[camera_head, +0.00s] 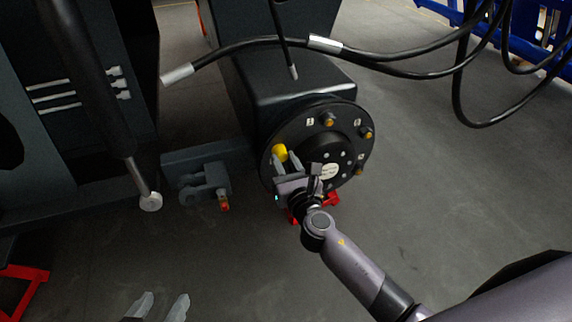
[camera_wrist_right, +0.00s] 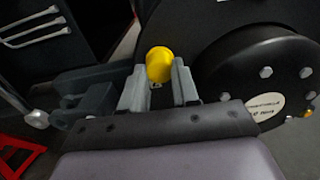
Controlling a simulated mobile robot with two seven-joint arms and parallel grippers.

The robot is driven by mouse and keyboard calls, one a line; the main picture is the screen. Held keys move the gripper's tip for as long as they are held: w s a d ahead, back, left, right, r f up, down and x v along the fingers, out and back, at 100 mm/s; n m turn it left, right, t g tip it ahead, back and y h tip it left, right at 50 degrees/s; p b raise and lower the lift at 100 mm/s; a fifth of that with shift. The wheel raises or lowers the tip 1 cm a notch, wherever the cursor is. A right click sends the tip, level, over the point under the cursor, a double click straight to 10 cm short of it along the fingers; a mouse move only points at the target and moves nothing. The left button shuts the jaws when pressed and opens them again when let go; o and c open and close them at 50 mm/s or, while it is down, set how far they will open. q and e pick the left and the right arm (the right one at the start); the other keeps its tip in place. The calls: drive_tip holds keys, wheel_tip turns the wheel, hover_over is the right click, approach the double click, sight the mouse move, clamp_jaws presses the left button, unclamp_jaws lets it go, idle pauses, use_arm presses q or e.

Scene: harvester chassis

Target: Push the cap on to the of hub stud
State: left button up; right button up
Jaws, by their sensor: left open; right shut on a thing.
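The yellow cap (camera_head: 280,152) is at the left side of the round black hub (camera_head: 345,112). My right gripper (camera_head: 287,162) is shut on it, and the cap shows between the fingertips in the right wrist view (camera_wrist_right: 159,64). The cap is in front of the hub's left rim; I cannot tell whether it touches a stud there. Other hub studs with orange-brown ends show at the top (camera_head: 327,120), upper right (camera_head: 366,132) and lower right (camera_head: 358,170). My left gripper (camera_head: 160,307) is open and empty at the bottom edge, its fingertips only partly in view.
Black hoses with a silver end (camera_head: 177,74) hang across the top. A grey bracket (camera_head: 205,170) with a red-tipped pin is left of the hub. A cylinder rod (camera_head: 140,180) hangs further left. Red stands are below. The floor right of the hub is clear.

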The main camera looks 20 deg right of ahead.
drive_tip(key=o, duration=0.9)
use_arm(q)
drive_tip(key=shift+r+p, duration=0.45)
drive_tip(key=shift+r, duration=0.05)
use_arm(e)
drive_tip(key=s, duration=0.5)
drive_tip(key=shift+d, duration=0.1)
use_arm(q)
drive_tip(key=shift+a, duration=0.1)
drive_tip(key=shift+s+a+f+y, duration=0.2)
drive_tip(key=shift+a+y, duration=0.1)
use_arm(e)
drive_tip(key=s, duration=0.7)
drive_tip(key=shift+s+d, duration=0.1)
